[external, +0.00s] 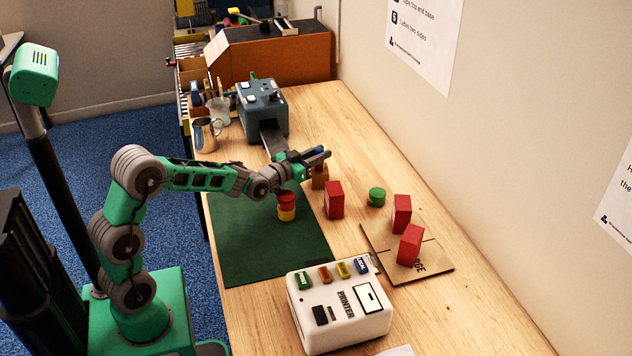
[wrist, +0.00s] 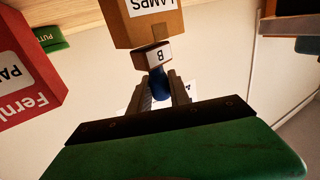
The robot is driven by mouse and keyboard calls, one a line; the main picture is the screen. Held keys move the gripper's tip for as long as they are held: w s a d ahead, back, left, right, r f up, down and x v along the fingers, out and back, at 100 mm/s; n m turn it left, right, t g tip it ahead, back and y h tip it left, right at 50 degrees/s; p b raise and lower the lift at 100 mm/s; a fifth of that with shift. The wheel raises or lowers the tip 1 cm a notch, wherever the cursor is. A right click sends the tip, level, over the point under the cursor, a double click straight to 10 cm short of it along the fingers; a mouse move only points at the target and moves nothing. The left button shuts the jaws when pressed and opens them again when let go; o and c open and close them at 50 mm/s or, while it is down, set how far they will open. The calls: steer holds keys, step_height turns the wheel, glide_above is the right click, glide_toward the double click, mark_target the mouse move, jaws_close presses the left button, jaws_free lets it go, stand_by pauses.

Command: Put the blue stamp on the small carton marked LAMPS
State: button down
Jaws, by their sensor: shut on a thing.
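My gripper (external: 316,156) reaches out over the table in the external view. In the wrist view my gripper (wrist: 163,88) is shut on the blue handle of the blue stamp (wrist: 160,84). The stamp is hard to make out there.
A red carton (external: 334,200) stands close by, with a green tin (external: 376,197) to its right. Two more red cartons are at a brown board (external: 440,272). A red-and-yellow stack (external: 286,207) sits on the green mat (external: 250,255). A grey machine (external: 262,105) stands behind.

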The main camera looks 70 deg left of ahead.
steer(key=shift+f+b, duration=0.25)
steer(key=shift+b, duration=0.1)
steer(key=c, duration=1.2)
jaws_free()
steer(key=shift+r, duration=0.2)
steer(key=shift+r+p, duration=0.25)
steer(key=shift+p, duration=0.3)
steer(key=b+v, duration=0.1)
steer(key=v, duration=1.1)
steer(key=shift+f, duration=0.25)
